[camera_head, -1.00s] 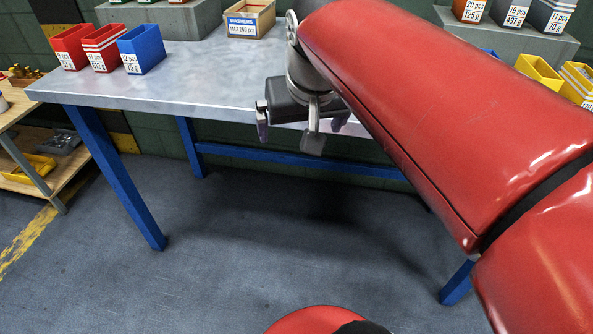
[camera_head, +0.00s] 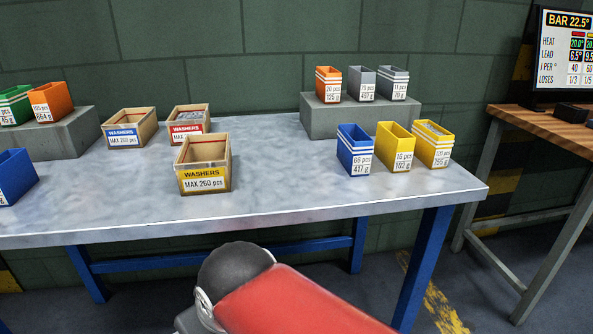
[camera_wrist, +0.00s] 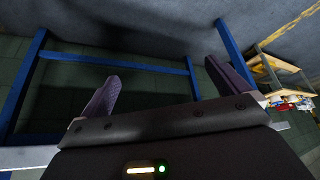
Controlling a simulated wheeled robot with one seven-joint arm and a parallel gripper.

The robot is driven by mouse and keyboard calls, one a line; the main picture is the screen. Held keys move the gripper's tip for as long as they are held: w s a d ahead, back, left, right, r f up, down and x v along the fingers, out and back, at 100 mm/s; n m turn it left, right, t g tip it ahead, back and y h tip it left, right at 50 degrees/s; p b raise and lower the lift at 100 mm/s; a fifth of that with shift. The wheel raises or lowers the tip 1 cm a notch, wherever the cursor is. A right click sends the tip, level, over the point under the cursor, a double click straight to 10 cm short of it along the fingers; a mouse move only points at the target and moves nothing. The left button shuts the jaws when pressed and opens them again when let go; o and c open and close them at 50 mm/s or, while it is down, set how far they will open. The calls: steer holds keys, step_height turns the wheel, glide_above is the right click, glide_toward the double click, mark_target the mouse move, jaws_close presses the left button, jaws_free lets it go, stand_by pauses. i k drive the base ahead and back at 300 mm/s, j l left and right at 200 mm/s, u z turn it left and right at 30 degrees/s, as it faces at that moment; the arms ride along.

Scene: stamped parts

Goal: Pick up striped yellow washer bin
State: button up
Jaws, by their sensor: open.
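The striped yellow bin (camera_head: 431,148) stands upright on the right part of the metal table in the head view. It has white stripes, a white label, and grey parts showing at its top. A plain yellow bin (camera_head: 395,149) stands close to its left. My gripper (camera_wrist: 165,85) shows in the wrist view with its two purple-grey fingers wide apart and nothing between them. It hangs clear of the bins; the wrist view shows floor and blue table legs, and no striped yellow bin. In the head view my gripper is hidden below the frame.
A striped blue bin (camera_head: 355,152) stands left of the yellow ones. A grey block (camera_head: 335,122) behind carries an orange and two grey bins. Wooden washer boxes (camera_head: 204,165) stand mid-table. The metal table (camera_head: 290,190) is bare along its front. A wooden bench (camera_head: 540,122) stands at right.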

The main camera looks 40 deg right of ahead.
mark_target(434, 143)
steer(key=z, duration=2.25)
steer(key=u, duration=0.4)
steer(key=k+u, duration=0.1)
steer(key=u, duration=0.7)
steer(key=k+u, duration=0.1)
steer(key=u, duration=0.3)
steer(key=k+j+z, duration=0.1)
steer(key=z, duration=0.9)
